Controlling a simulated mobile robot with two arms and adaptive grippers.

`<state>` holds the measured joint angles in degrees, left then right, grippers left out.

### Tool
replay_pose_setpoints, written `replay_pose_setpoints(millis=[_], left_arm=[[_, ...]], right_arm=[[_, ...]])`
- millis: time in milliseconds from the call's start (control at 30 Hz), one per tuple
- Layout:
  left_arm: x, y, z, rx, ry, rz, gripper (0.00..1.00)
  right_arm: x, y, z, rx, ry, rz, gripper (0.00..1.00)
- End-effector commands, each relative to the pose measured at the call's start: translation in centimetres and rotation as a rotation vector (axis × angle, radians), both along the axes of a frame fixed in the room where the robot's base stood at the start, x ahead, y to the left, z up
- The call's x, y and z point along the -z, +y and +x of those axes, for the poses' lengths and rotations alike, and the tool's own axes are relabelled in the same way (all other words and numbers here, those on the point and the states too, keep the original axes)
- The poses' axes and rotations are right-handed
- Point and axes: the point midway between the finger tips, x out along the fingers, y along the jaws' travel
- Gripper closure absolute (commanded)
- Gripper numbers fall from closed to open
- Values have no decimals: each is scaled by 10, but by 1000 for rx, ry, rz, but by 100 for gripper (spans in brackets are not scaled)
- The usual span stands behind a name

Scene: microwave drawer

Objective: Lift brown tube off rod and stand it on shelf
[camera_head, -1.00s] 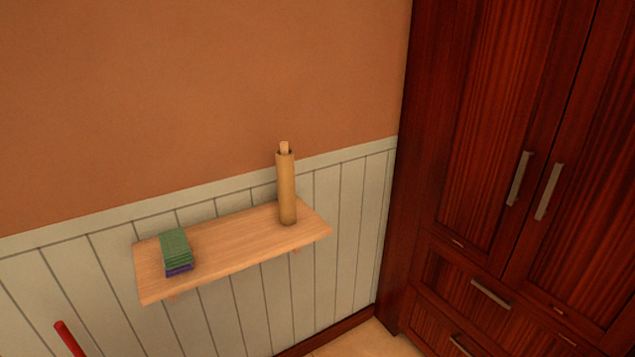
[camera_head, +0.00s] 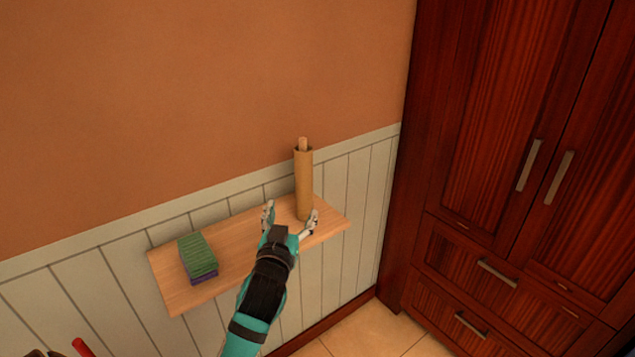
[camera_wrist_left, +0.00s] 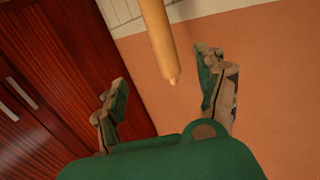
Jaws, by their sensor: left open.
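The brown tube (camera_head: 304,180) stands upright near the right end of the wooden shelf (camera_head: 240,245), around a rod (camera_head: 303,144) whose lighter tip sticks out at the top. My left gripper (camera_head: 290,216) is open, with its fingers spread in front of the tube's lower part. In the left wrist view the tube (camera_wrist_left: 157,35) and the rod's tip (camera_wrist_left: 174,79) show beyond and between the open fingers (camera_wrist_left: 163,85). No finger visibly touches the tube. The rod's lower part is hidden inside the tube. My right gripper is not in view.
A green and purple stack (camera_head: 198,255) lies on the left part of the shelf. A dark red wooden cabinet (camera_head: 510,150) stands to the right. The wall (camera_head: 180,100) is close behind the shelf. A red bar (camera_head: 84,347) shows at the bottom left.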

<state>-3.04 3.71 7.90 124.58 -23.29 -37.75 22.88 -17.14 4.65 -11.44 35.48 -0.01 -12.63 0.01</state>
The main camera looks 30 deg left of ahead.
Motion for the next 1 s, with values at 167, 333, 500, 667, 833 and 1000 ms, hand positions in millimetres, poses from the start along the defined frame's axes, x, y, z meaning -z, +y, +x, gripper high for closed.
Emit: replay_pose_setpoints(millis=[167, 333, 500, 667, 833, 1000], left_arm=[[-21, 9, 10, -12, -45, 4, 27], [-21, 23, 43, -12, -42, 6, 27], [-21, 37, 77, -12, -41, 6, 27], [-19, 46, 101, -10, -42, 4, 27], [-18, 51, 111, -10, -41, 4, 27], [-21, 59, 125, -12, -40, 5, 27]], right_arm=[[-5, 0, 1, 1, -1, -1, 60], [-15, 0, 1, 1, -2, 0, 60], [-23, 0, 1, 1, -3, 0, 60], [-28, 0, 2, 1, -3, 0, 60], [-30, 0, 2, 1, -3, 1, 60], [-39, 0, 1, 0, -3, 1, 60]])
